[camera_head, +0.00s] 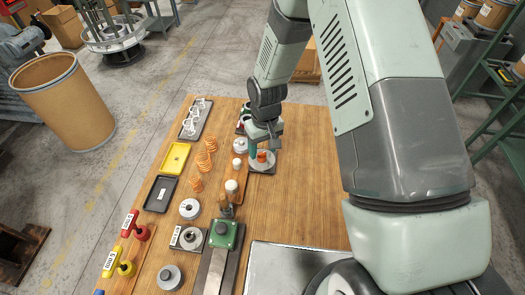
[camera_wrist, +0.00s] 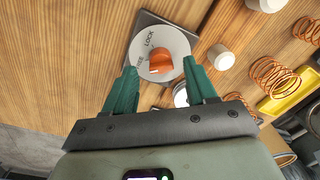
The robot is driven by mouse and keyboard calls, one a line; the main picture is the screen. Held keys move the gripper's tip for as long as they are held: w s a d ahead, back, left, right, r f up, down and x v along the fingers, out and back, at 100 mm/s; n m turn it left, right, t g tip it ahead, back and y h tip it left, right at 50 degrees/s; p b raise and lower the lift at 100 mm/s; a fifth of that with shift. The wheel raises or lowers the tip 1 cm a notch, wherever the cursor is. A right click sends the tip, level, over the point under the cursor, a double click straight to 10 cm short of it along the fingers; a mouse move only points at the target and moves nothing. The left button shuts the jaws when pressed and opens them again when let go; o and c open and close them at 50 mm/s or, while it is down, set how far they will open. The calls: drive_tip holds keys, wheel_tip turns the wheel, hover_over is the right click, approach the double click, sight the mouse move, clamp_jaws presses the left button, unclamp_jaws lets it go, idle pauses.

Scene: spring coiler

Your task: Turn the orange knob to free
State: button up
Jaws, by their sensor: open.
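The orange knob (camera_wrist: 160,62) sits on a round pale dial (camera_wrist: 178,42) with the words LOCK and FREE printed on it, on a dark square plate (camera_wrist: 147,20). LOCK is at the dial's top and FREE at its left in the wrist view. I cannot clearly tell which word the knob points to. In the head view the knob (camera_head: 262,157) is partly covered by my gripper. My gripper (camera_wrist: 159,67) is open, its green fingers on either side of the knob in the wrist view, with visible gaps. No contact shows.
Pale round pegs (camera_wrist: 221,57) stand beside the plate. Orange springs (camera_head: 205,160), a yellow tray (camera_head: 187,147) and a black tray (camera_head: 150,204) lie to the left. A green-topped device (camera_head: 224,232) stands nearer. Bare wooden table (camera_head: 305,185) lies right of the dial.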

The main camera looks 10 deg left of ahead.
wheel_tip(320, 180, up, 9)
drive_tip(key=shift+d+f, duration=0.2)
drive_tip(key=shift+d, duration=0.05)
drive_tip(key=shift+w, duration=0.1)
wheel_tip(320, 180, up, 12)
drive_tip(key=m+t, duration=0.1)
drive_tip(key=t, duration=0.1)
hover_over(265, 152)
drive_tip(key=d, duration=0.5)
drive_tip(key=s+d+r+m+t, duration=0.1)
drive_tip(key=s+d+r, duration=0.2)
drive_tip(key=r, duration=0.2)
drive_tip(key=s+d+r+m, duration=0.1)
drive_tip(key=s+d+r, duration=0.15)
drive_tip(key=r, duration=0.35)
drive_tip(key=s+d+r+m+t, duration=0.1)
drive_tip(key=s+d+r, duration=0.2)
drive_tip(key=s, duration=0.5)
drive_tip(key=s+d+r+m+t, duration=0.2)
drive_tip(key=s+d+r, duration=0.2)
drive_tip(key=s, duration=0.4)
drive_tip(key=shift+r+m, duration=0.3)
drive_tip(key=shift+r, duration=0.5)
